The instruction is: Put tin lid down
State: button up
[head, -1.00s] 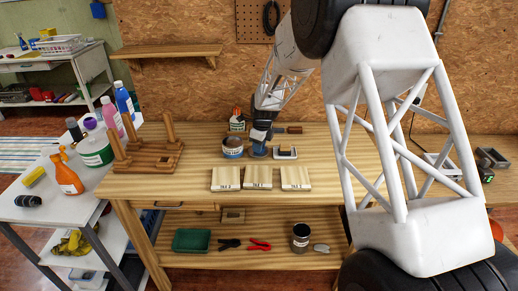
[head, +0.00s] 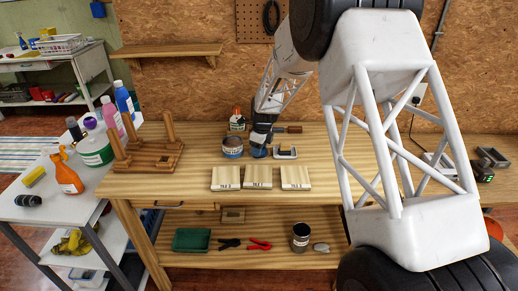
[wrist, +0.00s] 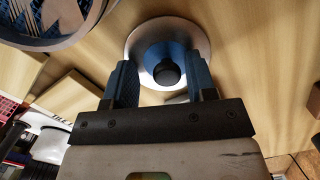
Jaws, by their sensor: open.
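The tin lid (wrist: 143,40) is a round metal disc with a blue middle and a dark knob (wrist: 167,72). In the wrist view it appears to lie flat on the wooden bench, beside the open tin. My gripper (wrist: 162,78) is open, with one blue finger on each side of the knob and gaps between. In the head view my gripper (head: 260,143) is low over the bench, just right of the tin (head: 232,148), and mostly hides the lid. The tin's rim (wrist: 85,30) fills the upper left of the wrist view.
Three pale wooden blocks (head: 258,177) lie along the front of the bench (head: 200,186). A wooden rack (head: 150,158) stands at left. A glue bottle (head: 237,120) is behind the tin. A small metal-edged item (head: 285,153) lies right of my gripper.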

aim_at(262, 154)
jog(key=shift+r, duration=0.2)
notch_tip(262, 154, up, 12)
jog(key=d, duration=0.1)
jog(key=shift+s+d, duration=0.15)
jog(key=shift+s, duration=0.1)
jog(key=shift+f, duration=0.1)
dwell(0.7)
jog(key=s+d+r+n, duration=0.4)
jog(key=s+r, duration=0.1)
jog(key=s, duration=0.3)
jog(key=s+d+r+n+t, duration=0.1)
jog(key=s+d+r+n, duration=0.2)
jog(key=s+r, duration=0.35)
jog(key=s+d+r+n, duration=0.3)
jog(key=s+d+n, duration=0.1)
jog(key=s, duration=0.6)
jog(key=s+d+n, duration=0.2)
jog(key=s+n, duration=0.1)
jog(key=s, duration=0.6)
jog(key=s+d+f+n+h, duration=0.1)
jog(key=s+n, duration=0.3)
jog(key=s, duration=0.6)
jog(key=s+d+f+n+t, duration=0.1)
jog(key=s+d+n, duration=0.3)
jog(key=s, duration=0.6)
jog(key=shift+h, duration=0.3)
